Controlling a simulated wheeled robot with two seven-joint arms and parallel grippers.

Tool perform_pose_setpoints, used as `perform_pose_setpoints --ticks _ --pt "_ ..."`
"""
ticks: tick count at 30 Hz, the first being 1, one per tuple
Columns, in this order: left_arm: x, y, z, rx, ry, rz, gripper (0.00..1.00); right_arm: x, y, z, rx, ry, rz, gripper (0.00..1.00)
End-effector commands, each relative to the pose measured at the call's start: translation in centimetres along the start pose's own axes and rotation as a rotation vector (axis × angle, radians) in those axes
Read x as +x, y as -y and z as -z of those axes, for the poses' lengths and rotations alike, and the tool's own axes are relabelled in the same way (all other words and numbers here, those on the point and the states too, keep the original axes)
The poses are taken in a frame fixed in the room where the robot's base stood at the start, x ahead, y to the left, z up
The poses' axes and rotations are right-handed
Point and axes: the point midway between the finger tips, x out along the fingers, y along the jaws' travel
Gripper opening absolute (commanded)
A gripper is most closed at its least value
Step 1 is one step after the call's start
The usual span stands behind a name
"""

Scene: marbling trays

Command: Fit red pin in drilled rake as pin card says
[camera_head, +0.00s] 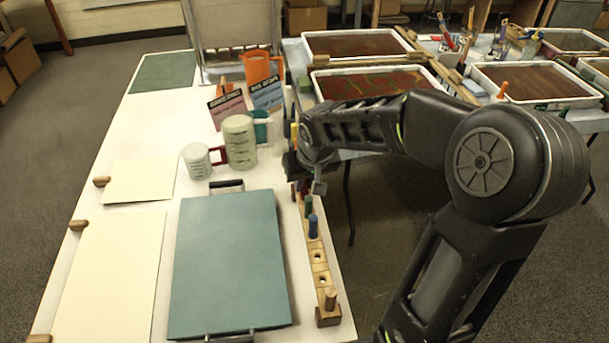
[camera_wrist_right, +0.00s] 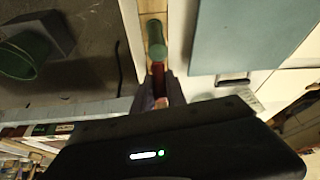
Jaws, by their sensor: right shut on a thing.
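The drilled rake (camera_head: 321,268) is a pale wooden bar along the table's right edge. A green pin (camera_head: 308,205) and a blue pin (camera_head: 313,227) stand upright in it, with open holes nearer the front. My right gripper (camera_head: 305,184) is over the rake's far end, partly hidden by my arm. In the wrist view the right gripper (camera_wrist_right: 161,92) is shut on the red pin (camera_wrist_right: 158,78), beside the green pin (camera_wrist_right: 155,53). I cannot tell how deep the red pin sits. Two cards, one red-brown (camera_head: 228,108) and one blue (camera_head: 267,94), stand farther back; their text is unreadable.
A teal board (camera_head: 228,265) lies left of the rake. A large cup (camera_head: 240,140) and a small cup (camera_head: 197,161) stand beyond it, with an orange jug (camera_head: 262,72) behind. A wooden peg (camera_head: 330,299) rises at the rake's near end. Marbling trays (camera_head: 375,62) fill the back table.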

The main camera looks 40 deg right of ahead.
Motion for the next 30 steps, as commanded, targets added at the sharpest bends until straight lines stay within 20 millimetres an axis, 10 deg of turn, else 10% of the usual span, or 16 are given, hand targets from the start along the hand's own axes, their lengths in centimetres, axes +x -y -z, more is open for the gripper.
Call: perform_pose_setpoints --ticks 20,21,30 --pt "1.2 0.5 0.0 0.0 0.0 0.0 0.45 1.2 0.0 -0.5 0.0 0.0 0.0 0.0" --pt "1.2 0.5 0.0 0.0 0.0 0.0 0.45 1.2 0.0 -0.5 0.0 0.0 0.0 0.18" --pt "1.2 0.5 0.0 0.0 0.0 0.0 0.45 1.2 0.0 -0.5 0.0 0.0 0.0 0.42"
